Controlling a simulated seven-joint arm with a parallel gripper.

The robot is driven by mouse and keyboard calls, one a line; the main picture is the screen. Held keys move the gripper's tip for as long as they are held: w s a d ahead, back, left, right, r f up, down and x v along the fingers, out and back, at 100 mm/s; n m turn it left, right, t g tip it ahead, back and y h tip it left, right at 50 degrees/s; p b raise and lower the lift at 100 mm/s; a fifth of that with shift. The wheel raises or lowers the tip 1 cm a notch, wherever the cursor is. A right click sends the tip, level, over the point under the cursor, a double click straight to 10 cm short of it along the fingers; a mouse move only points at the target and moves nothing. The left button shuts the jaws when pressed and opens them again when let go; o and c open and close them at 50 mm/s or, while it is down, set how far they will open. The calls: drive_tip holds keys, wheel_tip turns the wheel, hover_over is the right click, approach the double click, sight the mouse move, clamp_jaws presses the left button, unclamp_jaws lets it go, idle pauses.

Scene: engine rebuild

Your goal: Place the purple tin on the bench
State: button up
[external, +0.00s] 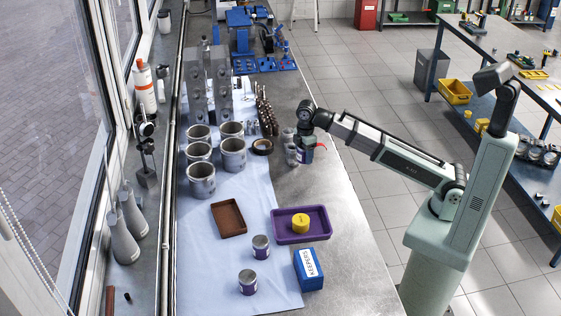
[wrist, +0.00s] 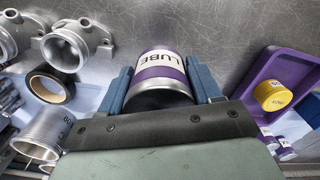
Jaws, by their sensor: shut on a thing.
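The purple tin (wrist: 160,72), with a purple and white band reading LUBE, is between the two blue fingers of my gripper (wrist: 164,85) in the wrist view. The gripper is shut on it. In the external view my gripper (external: 304,146) is over the right part of the metal bench (external: 340,250), beside small grey metal parts. The tin's dark purple side shows only in part there. I cannot tell whether its base touches the bench.
A purple tray (external: 279,232) holds a yellow tin (external: 300,223). Two more banded tins (external: 261,247) (external: 247,282), a blue KEEPERS box (external: 309,269) and a brown tray (external: 229,219) stand nearby. Grey cylinders (external: 233,155) and black tape (external: 262,147) are left of my gripper. Bare bench lies in front.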

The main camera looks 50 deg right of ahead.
drive_tip(key=w+d+m, duration=0.2)
drive_tip(key=w+d, duration=0.3)
drive_tip(key=d, duration=0.5)
drive_tip(key=w+d+m, duration=0.2)
drive_tip(key=w+d, duration=0.3)
drive_tip(key=d, duration=0.6)
drive_tip(key=w+d+m, duration=0.2)
drive_tip(key=w+d, duration=0.3)
drive_tip(key=d, duration=0.5)
drive_tip(key=w+d+n, duration=0.4)
drive_tip(key=w+d, duration=0.1)
drive_tip(key=w, duration=0.6)
drive_tip(key=shift+f, duration=4.8)
drive_tip(key=shift+f, duration=0.2)
drive_tip(key=o, duration=1.3)
